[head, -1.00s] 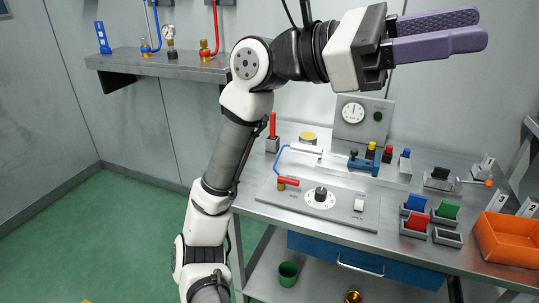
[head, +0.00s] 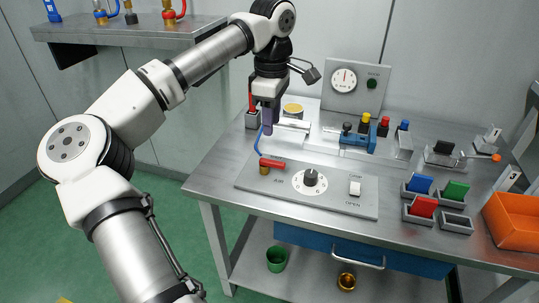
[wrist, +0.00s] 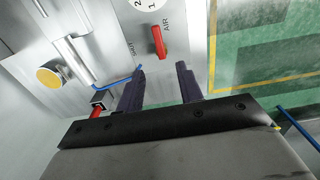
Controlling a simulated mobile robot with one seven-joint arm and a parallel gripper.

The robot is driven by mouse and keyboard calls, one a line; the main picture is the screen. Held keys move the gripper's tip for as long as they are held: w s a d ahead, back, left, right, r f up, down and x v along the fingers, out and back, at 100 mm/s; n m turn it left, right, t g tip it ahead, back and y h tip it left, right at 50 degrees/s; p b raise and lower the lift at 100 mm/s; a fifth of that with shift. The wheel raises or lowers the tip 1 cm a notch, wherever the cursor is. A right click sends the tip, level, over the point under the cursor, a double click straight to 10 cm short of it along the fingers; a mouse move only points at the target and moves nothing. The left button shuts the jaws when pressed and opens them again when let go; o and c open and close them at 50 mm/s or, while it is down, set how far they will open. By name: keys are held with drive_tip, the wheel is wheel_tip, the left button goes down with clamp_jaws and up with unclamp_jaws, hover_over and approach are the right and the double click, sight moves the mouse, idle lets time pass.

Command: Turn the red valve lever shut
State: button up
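The red valve lever (head: 271,163) sits on a brass body at the left end of the grey panel (head: 330,198). It points right across the panel in the head view. In the wrist view the lever (wrist: 158,42) lies beyond the fingertips, beside the word AIR. My gripper (head: 267,128) points down above and behind the lever, apart from it. In the wrist view my gripper (wrist: 161,70) has its two dark purple fingers spread, with nothing between them.
A dial (head: 310,182) and a white switch (head: 355,188) share the panel. A blue tube (head: 257,142) curves behind the lever. A white cylinder (head: 292,123), a red-handled item (head: 252,112) and a blue clamp (head: 357,140) stand behind. An orange bin (head: 512,222) is at right.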

sight(272, 161)
wheel_tip(272, 161, down, 11)
idle(0.3)
clamp_jaws()
